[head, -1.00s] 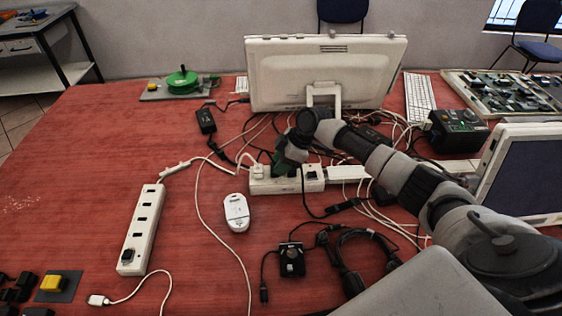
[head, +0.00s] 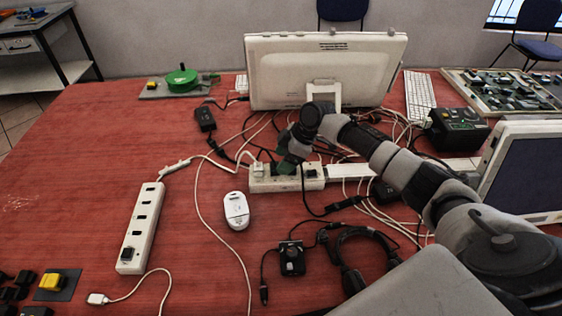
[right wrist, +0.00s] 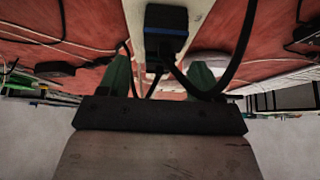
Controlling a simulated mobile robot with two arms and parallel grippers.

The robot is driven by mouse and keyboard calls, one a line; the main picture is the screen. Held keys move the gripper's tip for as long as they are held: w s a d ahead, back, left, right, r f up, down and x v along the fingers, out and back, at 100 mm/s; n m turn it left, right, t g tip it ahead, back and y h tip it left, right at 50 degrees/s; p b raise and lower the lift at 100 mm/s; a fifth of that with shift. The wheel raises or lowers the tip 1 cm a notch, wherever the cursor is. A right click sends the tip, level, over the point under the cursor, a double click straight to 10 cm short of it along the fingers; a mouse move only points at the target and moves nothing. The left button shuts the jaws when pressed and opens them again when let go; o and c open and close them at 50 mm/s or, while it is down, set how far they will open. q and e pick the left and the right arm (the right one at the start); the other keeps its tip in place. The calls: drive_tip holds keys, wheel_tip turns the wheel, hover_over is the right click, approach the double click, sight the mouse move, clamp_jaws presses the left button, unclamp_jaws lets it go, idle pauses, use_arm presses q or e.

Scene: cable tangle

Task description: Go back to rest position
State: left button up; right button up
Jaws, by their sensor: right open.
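My right gripper (head: 287,166) hangs just over the white power strip (head: 262,184) in the middle of the table. In the right wrist view its two green fingers stand apart (right wrist: 159,74). Black cables and a dark plug with a bluish face (right wrist: 167,22) show beyond and between them, the plug on the white strip (right wrist: 146,8). I see nothing clamped between the fingers. In the head view, a black plug (head: 310,171) sits at the strip's right part. My left gripper is in neither view.
Cables tangle around the strip. A white monitor (head: 290,75) stands behind my right arm, and another screen (head: 525,175) stands at right. A white mouse (head: 236,211), a second power strip (head: 140,230) and a black box (head: 292,258) lie nearby. The left table is mostly clear.

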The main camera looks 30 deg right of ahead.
drive_tip(key=v, duration=0.9)
drive_tip(key=shift+r, duration=0.2)
